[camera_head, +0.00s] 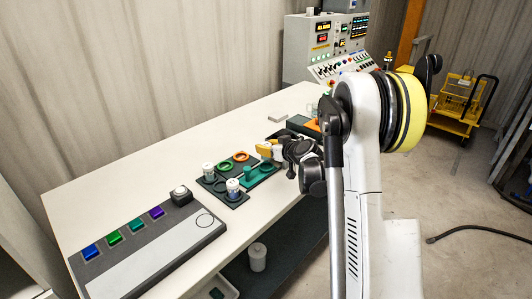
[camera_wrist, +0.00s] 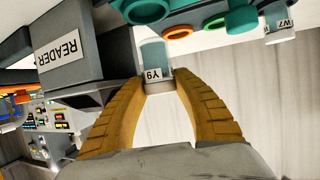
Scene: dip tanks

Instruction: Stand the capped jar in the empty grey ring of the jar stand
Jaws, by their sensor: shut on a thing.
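My gripper (camera_wrist: 158,82) has tan fingers shut on a small jar (camera_wrist: 152,58), translucent teal with a white label, in the wrist view. In the head view my gripper (camera_head: 268,150) is above the bench beside the jar stand; the held jar cannot be made out there. The dark jar stand (camera_head: 241,200) bears a green ring (camera_head: 224,167), an orange ring (camera_head: 241,157) and two white-capped jars (camera_head: 208,170) (camera_head: 233,187). An empty dark grey ring (camera_head: 220,186) seems to lie between these jars. The orange ring (camera_wrist: 178,33) and green ring (camera_wrist: 213,24) also show in the wrist view.
A grey box marked READER (camera_wrist: 82,50) is close to the gripper in the wrist view. A teal piece (camera_head: 262,172) stands right of the rings. A panel with coloured buttons (camera_head: 150,250) lies at the bench's near end. The bench's left side is clear.

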